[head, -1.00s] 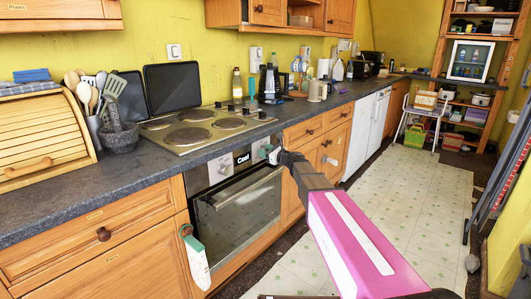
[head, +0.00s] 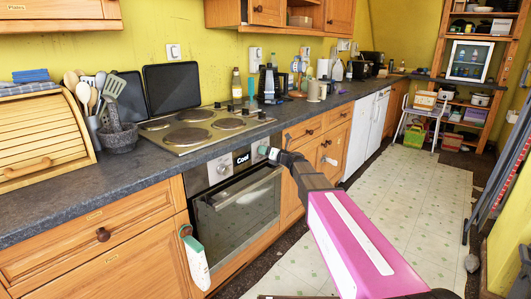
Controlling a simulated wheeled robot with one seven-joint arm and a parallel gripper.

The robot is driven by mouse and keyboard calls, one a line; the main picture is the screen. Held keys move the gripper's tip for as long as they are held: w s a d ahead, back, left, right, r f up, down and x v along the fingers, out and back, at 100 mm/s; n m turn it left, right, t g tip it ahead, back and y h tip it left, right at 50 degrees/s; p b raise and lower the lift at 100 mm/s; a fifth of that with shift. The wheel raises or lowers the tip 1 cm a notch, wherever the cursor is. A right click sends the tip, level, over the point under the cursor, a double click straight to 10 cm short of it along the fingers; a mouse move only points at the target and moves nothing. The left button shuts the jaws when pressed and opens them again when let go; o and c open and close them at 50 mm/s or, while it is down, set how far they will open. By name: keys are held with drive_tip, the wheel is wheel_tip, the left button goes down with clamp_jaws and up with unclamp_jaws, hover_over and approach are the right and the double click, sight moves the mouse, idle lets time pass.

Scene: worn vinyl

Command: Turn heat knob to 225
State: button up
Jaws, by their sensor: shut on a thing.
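The built-in oven (head: 235,212) has a steel control panel with a small dark display reading "Cool" (head: 242,159). A round knob (head: 224,169) shows uncovered to the left of the display. My gripper (head: 266,151) is at the panel's right end, shut at the place of the right-hand knob. Its fingers hide that knob and its markings, so I cannot read the setting. My pink and white arm reaches up to it from the lower right.
The oven door handle (head: 240,187) runs just below the panel. The hob (head: 205,128) and dark worktop (head: 50,205) are above. A white and green oven glove (head: 195,260) hangs left of the oven. The floor (head: 410,190) at right is clear.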

drive_tip(key=shift+s, duration=0.1)
idle(0.4)
drive_tip(key=o, duration=0.9)
drive_tip(key=shift+o, duration=0.2)
drive_tip(key=shift+d, duration=0.1)
drive_tip(key=v, duration=1)
drive_tip(key=shift+s+d, duration=0.25)
